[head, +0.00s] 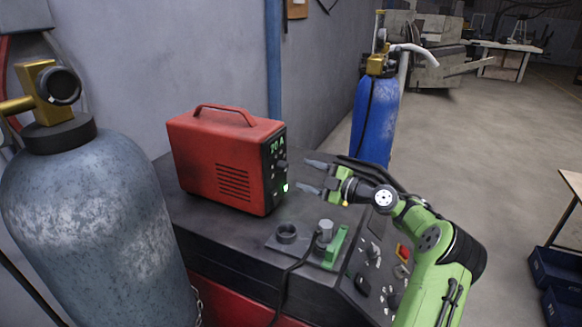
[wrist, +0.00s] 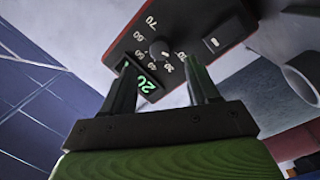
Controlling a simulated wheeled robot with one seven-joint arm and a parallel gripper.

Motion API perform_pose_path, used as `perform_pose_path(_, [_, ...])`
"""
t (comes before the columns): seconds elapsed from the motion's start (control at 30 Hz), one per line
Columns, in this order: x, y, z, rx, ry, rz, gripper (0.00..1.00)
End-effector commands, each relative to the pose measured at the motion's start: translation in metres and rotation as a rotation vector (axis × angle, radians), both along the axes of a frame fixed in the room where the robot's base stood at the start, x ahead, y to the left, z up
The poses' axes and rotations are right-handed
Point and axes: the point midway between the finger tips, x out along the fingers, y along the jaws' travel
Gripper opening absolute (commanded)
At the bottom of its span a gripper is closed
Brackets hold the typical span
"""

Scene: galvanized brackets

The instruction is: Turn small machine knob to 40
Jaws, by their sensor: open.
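The small machine is a red box (head: 225,165) with a carry handle, standing on the dark top of a larger machine. The small black knob (head: 282,166) sits on that panel. In the wrist view the knob (wrist: 160,49) is ringed by white numbers up to 70. My gripper (head: 308,176) is open in front of the panel. Its fingers (wrist: 162,75) point at the panel with the knob between and beyond their tips, apparently apart from it.
A grey gas cylinder (head: 95,220) stands at left and a blue one (head: 374,118) behind. The larger machine's top (head: 215,232) holds a plate with a round socket (head: 286,233) and a green block (head: 336,246) below my gripper. Open floor lies at right.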

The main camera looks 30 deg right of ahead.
Motion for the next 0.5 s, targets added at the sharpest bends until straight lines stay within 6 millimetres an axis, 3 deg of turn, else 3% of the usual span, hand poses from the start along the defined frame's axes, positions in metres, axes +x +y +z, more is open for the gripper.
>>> perform_pose_path(0.2, [0.044, 0.019, 0.002, 0.001, 0.0, 0.002, 0.6])
perform_pose_path(0.5, [0.058, 0.024, 0.0, 0.001, 0.001, -0.001, 0.6])
